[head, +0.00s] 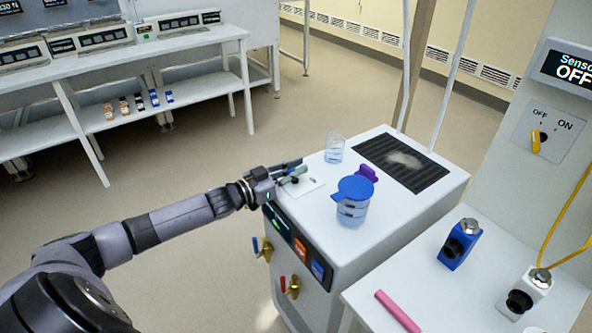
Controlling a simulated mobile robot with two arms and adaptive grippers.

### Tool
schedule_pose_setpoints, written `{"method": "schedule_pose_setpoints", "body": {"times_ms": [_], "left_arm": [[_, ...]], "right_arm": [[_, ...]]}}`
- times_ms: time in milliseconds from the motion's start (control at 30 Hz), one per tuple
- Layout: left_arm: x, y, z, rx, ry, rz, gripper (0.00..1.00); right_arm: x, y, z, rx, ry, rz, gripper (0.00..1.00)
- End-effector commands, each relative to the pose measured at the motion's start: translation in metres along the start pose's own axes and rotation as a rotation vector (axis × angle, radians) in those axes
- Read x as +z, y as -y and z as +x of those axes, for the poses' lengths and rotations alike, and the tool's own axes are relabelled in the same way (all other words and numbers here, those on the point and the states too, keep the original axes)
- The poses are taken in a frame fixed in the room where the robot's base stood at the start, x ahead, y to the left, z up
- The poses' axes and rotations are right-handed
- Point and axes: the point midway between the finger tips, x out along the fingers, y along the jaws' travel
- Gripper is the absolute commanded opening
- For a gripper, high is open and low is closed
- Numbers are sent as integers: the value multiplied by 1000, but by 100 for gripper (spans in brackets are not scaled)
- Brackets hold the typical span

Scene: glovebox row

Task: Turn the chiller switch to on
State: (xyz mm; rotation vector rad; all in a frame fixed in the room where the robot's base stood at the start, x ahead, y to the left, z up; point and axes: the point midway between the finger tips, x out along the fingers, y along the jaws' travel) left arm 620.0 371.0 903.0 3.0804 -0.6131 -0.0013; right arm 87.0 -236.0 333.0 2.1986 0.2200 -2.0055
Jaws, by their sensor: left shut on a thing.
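The chiller is a white box (328,244) in the middle of the head view, with a dark vent grille on top and a lit panel on its front. The chiller switch sits on a small white plate (314,186) at the left of its top. My left gripper (297,174) reaches in from the left and is shut on the switch's knob. The fingers mostly hide the knob, so I cannot tell which way it points. My right gripper is not in view.
A clear beaker (334,149), a blue-lidded jar (352,203) and a purple item (367,174) stand on the chiller near my gripper. At right, a yellow switch (537,141) is below a display (571,70) reading OFF. A side table (425,285) holds a pink stick (397,311).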

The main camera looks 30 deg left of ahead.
Motion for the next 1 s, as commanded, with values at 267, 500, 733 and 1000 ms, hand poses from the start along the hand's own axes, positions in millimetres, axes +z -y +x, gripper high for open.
{"method": "schedule_pose_setpoints", "body": {"times_ms": [267, 500, 733, 1000], "left_arm": [[0, -1, 0, 1, -1, 0, 20], [0, 0, 0, 0, -1, 0, 30], [0, 0, -1, -1, 0, 0, 30], [2, 0, -29, -1, 5, 0, 30]], "right_arm": [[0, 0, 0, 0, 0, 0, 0], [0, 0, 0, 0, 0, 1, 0], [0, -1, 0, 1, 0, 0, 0], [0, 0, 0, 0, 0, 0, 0]]}}
